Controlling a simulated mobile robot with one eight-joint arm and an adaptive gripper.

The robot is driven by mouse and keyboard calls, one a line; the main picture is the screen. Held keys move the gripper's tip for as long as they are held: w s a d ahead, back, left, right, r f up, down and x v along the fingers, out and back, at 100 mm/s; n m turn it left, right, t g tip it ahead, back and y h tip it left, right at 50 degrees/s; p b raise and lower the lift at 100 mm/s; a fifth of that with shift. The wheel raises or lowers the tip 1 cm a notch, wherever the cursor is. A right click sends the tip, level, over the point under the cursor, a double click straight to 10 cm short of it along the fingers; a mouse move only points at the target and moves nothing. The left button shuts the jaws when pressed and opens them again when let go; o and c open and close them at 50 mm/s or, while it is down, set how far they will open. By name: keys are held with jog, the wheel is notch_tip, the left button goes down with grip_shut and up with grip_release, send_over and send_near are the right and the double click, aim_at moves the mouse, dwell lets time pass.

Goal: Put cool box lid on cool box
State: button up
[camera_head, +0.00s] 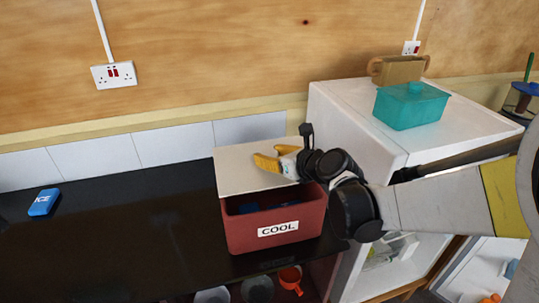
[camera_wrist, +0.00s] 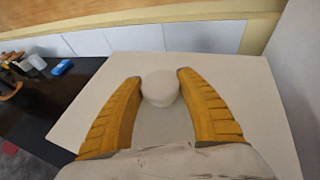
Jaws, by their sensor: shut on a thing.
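The red cool box (camera_head: 240,234) with a COOL label stands on the black counter, its front opening uncovered, with blue items (camera_head: 250,207) inside. The pale cool box lid (camera_head: 236,174) is over the back part of the box, and its front edge lies behind the box's front rim. My gripper (camera_head: 266,158) is shut on the lid's round knob, one yellow finger on each side. The wrist view shows my gripper (camera_wrist: 159,82), the knob (camera_wrist: 160,90) and the broad lid (camera_wrist: 230,75) below. Whether the lid touches the box's rim is hidden.
A blue ice pack (camera_head: 44,202) lies on the black counter (camera_head: 120,225) at the left. A white fridge (camera_head: 345,125) stands close to the box's right, bearing a teal container (camera_head: 410,107). Orange and grey cups (camera_head: 290,277) sit under the counter.

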jog(key=shift+s+f, duration=0.1)
jog(key=shift+f, duration=0.1)
notch_tip(320, 180, down, 8)
jog(key=b, duration=0.7)
jog(key=shift+r, duration=0.25)
jog(key=shift+f, duration=0.2)
dwell(0.8)
jog(key=o, duration=1.5)
